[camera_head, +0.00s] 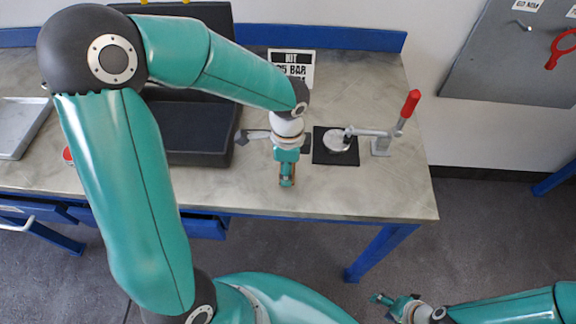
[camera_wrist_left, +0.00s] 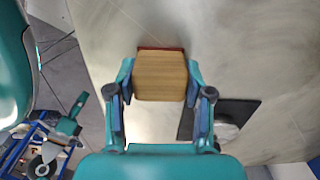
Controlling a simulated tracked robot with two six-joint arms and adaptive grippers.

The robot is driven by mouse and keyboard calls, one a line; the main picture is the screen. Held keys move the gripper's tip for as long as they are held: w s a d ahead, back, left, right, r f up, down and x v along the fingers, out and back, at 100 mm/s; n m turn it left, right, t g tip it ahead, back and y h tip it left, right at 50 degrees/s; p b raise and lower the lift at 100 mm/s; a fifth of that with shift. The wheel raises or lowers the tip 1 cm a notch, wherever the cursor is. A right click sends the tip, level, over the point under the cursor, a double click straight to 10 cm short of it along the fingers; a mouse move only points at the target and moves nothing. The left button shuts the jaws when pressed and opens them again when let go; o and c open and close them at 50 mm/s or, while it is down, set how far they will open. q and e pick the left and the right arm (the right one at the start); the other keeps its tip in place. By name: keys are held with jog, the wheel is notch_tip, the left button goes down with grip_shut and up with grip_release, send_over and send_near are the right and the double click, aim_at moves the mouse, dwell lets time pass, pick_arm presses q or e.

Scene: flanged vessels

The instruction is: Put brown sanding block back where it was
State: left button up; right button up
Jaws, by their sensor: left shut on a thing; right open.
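The brown sanding block (camera_wrist_left: 160,76) shows in the left wrist view as a tan block with a reddish-brown layer along its far edge. My left gripper (camera_wrist_left: 160,90) is shut on it, one finger on each side. In the head view the left gripper (camera_head: 287,178) points down over the front part of the grey workbench (camera_head: 370,190), left of the black pad. Only a sliver of the block shows there, and I cannot tell whether it touches the bench. My right gripper (camera_head: 384,301) is open and empty, low in front of the bench.
A black square pad (camera_head: 323,156) carries a round metal disc (camera_head: 340,140) beside a red-handled toggle clamp (camera_head: 408,108). A black open case (camera_head: 192,135) stands to the left, and a printed sign (camera_head: 292,62) behind. The bench's front right corner is clear.

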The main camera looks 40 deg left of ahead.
pick_arm(q)
jog(key=shift+f, duration=0.1)
jog(key=o, duration=1.3)
notch_tip(320, 180, up, 12)
jog(key=shift+d+r, duration=0.1)
jog(key=shift+r, duration=0.1)
